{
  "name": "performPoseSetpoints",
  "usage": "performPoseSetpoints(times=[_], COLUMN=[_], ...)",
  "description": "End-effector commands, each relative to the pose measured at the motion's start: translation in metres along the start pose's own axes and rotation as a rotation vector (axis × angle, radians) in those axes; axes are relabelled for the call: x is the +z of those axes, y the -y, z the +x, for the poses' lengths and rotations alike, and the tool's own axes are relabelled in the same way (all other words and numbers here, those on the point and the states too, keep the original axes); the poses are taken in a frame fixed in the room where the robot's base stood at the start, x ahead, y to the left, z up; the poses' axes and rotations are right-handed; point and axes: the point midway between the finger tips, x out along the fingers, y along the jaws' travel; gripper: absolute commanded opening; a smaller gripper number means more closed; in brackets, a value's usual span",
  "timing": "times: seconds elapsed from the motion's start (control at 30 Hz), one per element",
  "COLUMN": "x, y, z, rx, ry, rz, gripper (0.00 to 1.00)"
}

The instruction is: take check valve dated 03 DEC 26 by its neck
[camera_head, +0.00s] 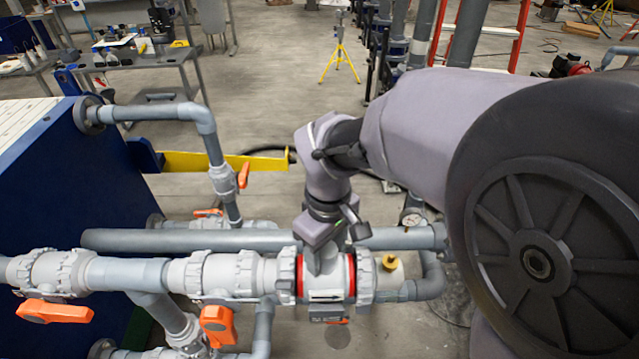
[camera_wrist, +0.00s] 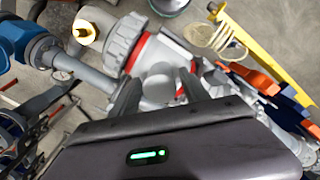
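The check valve (camera_head: 328,288) is a light grey body between two red rings, set in the horizontal grey pipe line. A small tag (camera_head: 328,313) hangs at its front; I cannot read a date on it. My gripper (camera_head: 319,246) points down right above the valve. In the wrist view the valve body (camera_wrist: 162,50) with its red rings lies ahead, and its rounded grey neck (camera_wrist: 158,88) is between the two dark fingers of my gripper (camera_wrist: 161,76). The fingers stand apart, with a small gap seen on each side of the neck. The fingertips are partly hidden in the head view.
A brass fitting (camera_head: 390,262) sits on the pipe right of the valve. A second grey pipe (camera_head: 190,240) runs close behind. Orange-handled valves (camera_head: 55,311) are at left, beside a blue cabinet (camera_head: 60,200). A yellow bar (camera_head: 225,161) lies farther back.

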Motion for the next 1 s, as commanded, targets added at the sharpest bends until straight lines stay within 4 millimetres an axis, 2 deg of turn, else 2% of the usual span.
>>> performPoseSetpoints(times=[0.03, 0.2, 0.23, 0.27, 0.5, 0.63, 0.77, 1.0], x=[0.0, 0.0, 0.0, 0.0, 0.0, -0.001, -0.001, -0.001], y=[0.0, 0.0, 0.0, 0.0, 0.0, -0.001, 0.0, -0.001], z=[0.0, 0.0, 0.0, 0.0, -0.001, -0.012, -0.036, -0.095], rx=[0.0, 0.0, 0.0, 0.0, 0.0, 0.002, 0.002, 0.002], ry=[0.0, 0.0, 0.0, 0.0, -0.001, -0.003, -0.005, -0.005], rz=[0.0, 0.0, 0.0, 0.0, 0.0, -0.001, 0.0, 0.0], gripper=[0.41, 0.08, 0.02, 0.0, 0.0, 0.0, 0.0, 0.0])
